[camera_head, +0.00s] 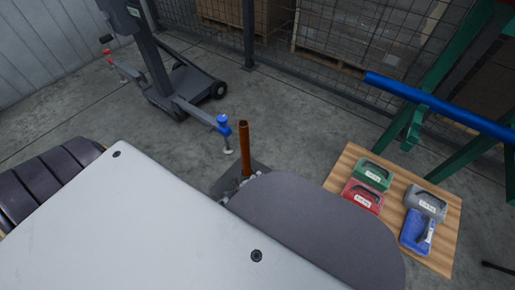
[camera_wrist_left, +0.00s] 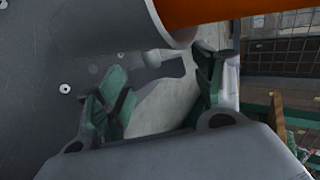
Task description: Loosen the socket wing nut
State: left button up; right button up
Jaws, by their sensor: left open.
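In the head view an orange-brown post (camera_head: 245,150) stands upright on a dark base plate (camera_head: 223,184) on the floor. My left gripper (camera_head: 233,190) is at the foot of the post, mostly hidden behind my own arm. In the left wrist view the post (camera_wrist_left: 235,14) comes out of a grey socket tube (camera_wrist_left: 130,22). My left gripper's green-padded fingers (camera_wrist_left: 160,66) are apart, just beside the tube. A small grey knob-like part (camera_wrist_left: 151,58), perhaps the wing nut, shows between the fingertips. I cannot tell whether they touch it. My right gripper is not in view.
A grey wheeled stand (camera_head: 160,80) with a blue knob (camera_head: 224,125) is behind the post. A wooden board (camera_head: 440,259) on the right holds several coloured, labelled weights. A blue bar (camera_head: 440,107) rests by green trestles (camera_head: 425,95). A mesh fence runs along the back.

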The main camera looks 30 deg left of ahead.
pick_arm(q)
jog(key=shift+c, duration=0.3)
jog(key=c, duration=1)
jog(key=shift+o, duration=0.2)
jog(key=shift+w+a+t, duration=0.1)
jog(key=shift+a+t, duration=0.05)
jog(key=shift+t, duration=1.25)
jog(key=shift+f+t+h, duration=0.2)
jog(key=shift+t+h, duration=0.1)
jog(key=shift+t, duration=0.8)
jog(key=shift+s+t, duration=0.2)
jog(key=shift+t, duration=0.1)
